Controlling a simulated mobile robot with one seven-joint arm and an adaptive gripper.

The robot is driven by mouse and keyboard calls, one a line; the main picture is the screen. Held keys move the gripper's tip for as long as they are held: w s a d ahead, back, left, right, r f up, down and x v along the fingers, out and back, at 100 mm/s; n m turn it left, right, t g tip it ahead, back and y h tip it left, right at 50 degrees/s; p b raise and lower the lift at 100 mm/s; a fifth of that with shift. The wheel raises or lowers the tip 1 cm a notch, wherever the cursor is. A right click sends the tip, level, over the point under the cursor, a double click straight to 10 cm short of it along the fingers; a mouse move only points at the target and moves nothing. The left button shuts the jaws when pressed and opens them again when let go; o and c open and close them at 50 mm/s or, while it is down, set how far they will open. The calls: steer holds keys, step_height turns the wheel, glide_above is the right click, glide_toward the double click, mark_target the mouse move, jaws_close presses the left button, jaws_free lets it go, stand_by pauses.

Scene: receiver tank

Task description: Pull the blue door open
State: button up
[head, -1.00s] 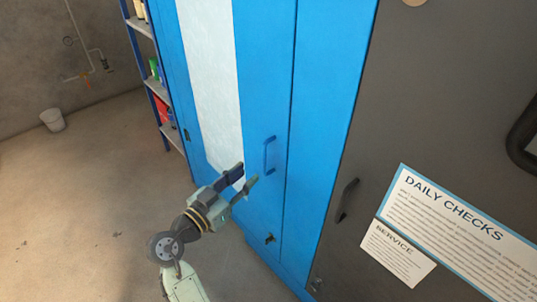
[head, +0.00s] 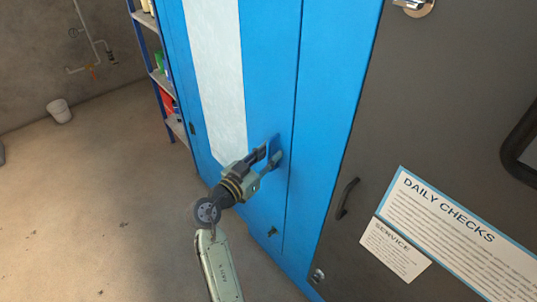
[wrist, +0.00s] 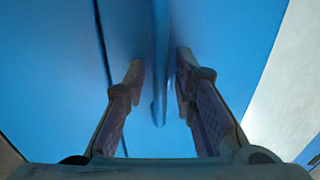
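The blue door (head: 268,85) stands upright and looks shut, with a pale panel (head: 217,75) down its left part. Its blue handle (head: 276,143) is a vertical bar near the door's right edge, partly hidden by my gripper. My gripper (head: 270,154) is at the handle with its fingers spread. In the wrist view, the handle (wrist: 160,75) runs between the two fingertips of my gripper (wrist: 158,75), with a gap on the left and a narrower one on the right. I cannot tell whether the right finger touches it.
A dark grey cabinet (head: 440,90) with a black handle (head: 346,198) and a "Daily Checks" sign (head: 455,235) stands close on the right. A blue shelf rack (head: 165,75) is at the left.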

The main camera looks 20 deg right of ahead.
jaws_close()
stand_by(0.6)
